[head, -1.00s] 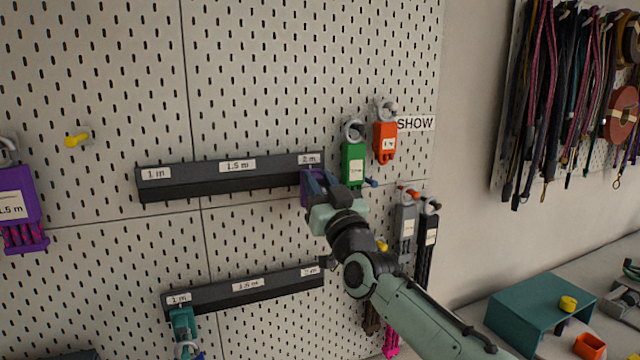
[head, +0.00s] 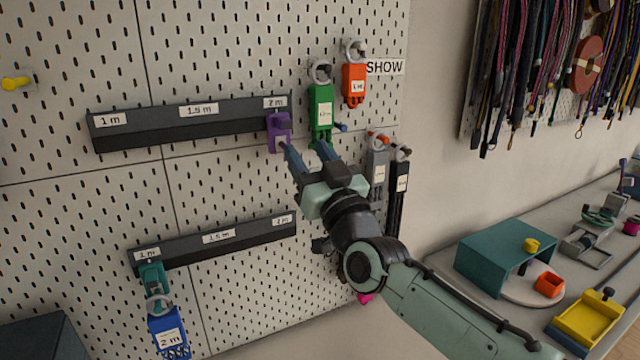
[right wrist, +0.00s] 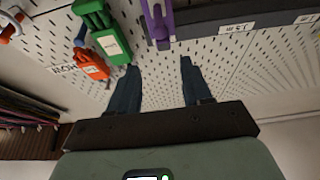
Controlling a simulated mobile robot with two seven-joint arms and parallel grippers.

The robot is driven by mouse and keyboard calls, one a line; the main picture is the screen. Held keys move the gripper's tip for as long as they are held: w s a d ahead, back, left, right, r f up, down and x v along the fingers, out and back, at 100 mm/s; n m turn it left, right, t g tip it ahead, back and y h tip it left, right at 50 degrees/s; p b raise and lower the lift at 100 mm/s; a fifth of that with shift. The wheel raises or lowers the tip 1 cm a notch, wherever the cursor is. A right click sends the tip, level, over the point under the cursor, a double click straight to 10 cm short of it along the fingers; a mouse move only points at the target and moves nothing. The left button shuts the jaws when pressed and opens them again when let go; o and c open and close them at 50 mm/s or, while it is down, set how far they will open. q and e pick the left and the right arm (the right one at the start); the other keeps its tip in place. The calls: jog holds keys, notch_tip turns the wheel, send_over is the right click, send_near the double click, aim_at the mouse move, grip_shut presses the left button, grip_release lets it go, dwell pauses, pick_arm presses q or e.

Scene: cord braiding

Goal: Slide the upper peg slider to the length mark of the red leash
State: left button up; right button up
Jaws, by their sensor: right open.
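The purple upper peg slider (head: 279,131) sits at the right end of the upper rail (head: 170,129), under the 2 m label (head: 275,102). The red leash's orange-red tag (head: 354,84) hangs beside the SHOW sign; its small label seems to read 1 m. My right gripper (head: 304,150) is open and empty, its fingers just below and right of the slider. In the right wrist view, the slider (right wrist: 158,24) is beyond the open fingers (right wrist: 158,82), apart from them; the red tag (right wrist: 90,66) is at left. My left gripper is out of view.
A green tag (head: 320,108) hangs close right of the slider; grey (head: 377,160) and black (head: 400,172) tags hang lower. A lower rail (head: 215,240) has a teal slider (head: 152,276) at 1 m, with a blue tag (head: 167,330) below. The upper rail left of the purple slider is clear.

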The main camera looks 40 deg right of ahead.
jog(key=b+v, duration=0.1)
jog(key=v, duration=0.3)
jog(key=shift+s+f, duration=0.1)
jog(key=shift+s, duration=0.2)
dwell(0.3)
